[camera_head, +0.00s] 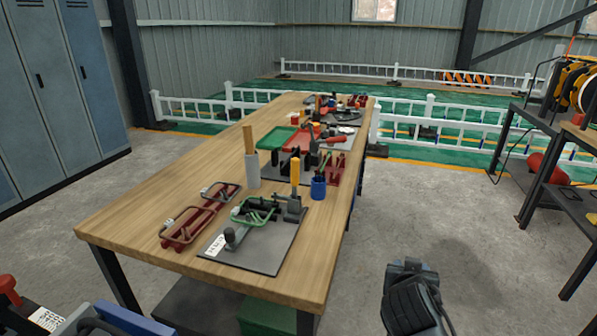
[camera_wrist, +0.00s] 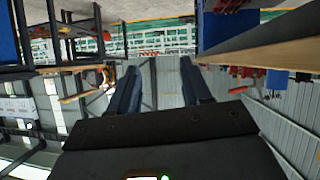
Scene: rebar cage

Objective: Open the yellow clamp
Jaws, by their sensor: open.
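The yellow clamp (camera_head: 295,172) shows in the head view as an upright yellow handle on a dark metal base. It stands at the back of a grey plate on the near half of the wooden table (camera_head: 120,212). A green-handled clamp (camera_head: 255,211) is on the same plate, in front and to the left. My gripper (camera_wrist: 158,65) shows in the wrist view with two blue-grey fingers apart and nothing between them. A dark part of my arm is low at the right in the head view, off the table's right side. I cannot make out the yellow clamp in the wrist view.
A blue cup (camera_head: 318,188) is just right of the yellow clamp. A grey cup (camera_head: 253,171) holding a wooden stick is to its left. Red clamps (camera_head: 188,225) lie at the left. Trays and tools crowd the far table.

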